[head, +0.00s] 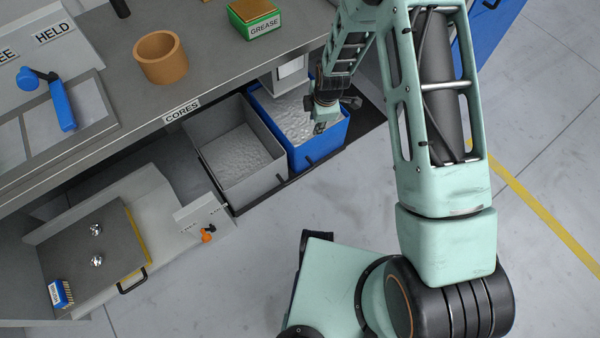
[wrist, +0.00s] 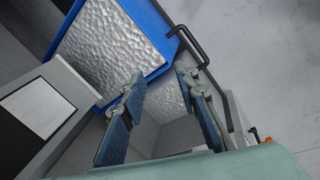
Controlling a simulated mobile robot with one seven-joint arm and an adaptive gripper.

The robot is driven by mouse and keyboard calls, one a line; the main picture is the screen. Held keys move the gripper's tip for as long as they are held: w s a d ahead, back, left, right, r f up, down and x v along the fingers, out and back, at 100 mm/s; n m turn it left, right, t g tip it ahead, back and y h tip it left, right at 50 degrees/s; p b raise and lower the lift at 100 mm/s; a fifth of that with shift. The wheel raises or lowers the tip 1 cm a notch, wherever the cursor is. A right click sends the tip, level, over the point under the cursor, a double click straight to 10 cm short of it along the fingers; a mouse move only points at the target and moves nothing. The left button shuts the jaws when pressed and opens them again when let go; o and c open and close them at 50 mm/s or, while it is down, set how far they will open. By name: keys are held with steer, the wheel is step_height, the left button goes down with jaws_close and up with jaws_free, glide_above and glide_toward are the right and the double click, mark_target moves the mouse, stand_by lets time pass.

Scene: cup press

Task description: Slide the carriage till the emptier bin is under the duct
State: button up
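A blue bin (head: 302,158) and a grey bin (head: 213,177) stand side by side on a dark carriage (head: 262,197) under the bench front. The blue bin's shiny grey fill lies near its rim; the grey bin's fill lies lower, with more bare wall showing. The pale duct (head: 291,73) is at the back of the blue bin and seems to be over it. My gripper (head: 321,127) is over the blue bin in the head view. In the wrist view its two fingers (wrist: 160,88) are apart and empty.
The bench (head: 120,130) edge overhangs the bins, with a tan ring (head: 161,66) and a green grease box (head: 254,25) on top. A low grey unit with an orange knob (head: 208,234) stands left of the carriage. Floor in front is mostly clear.

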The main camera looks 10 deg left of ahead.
mark_target(299, 176)
steer(key=s+a+f+n+b, duration=0.1)
steer(key=f+b, duration=0.1)
steer(key=f, duration=0.7)
steer(key=s+a+f+n+b, duration=0.1)
steer(key=s+f+n+b, duration=0.1)
steer(key=f, duration=0.8)
steer(key=s+a+f+n+g+b, duration=0.1)
steer(key=s+a+f+n+b, duration=0.1)
steer(key=f, duration=0.7)
steer(key=shift+s+a+f, duration=0.1)
steer(key=shift+f, duration=0.3)
jaws_close()
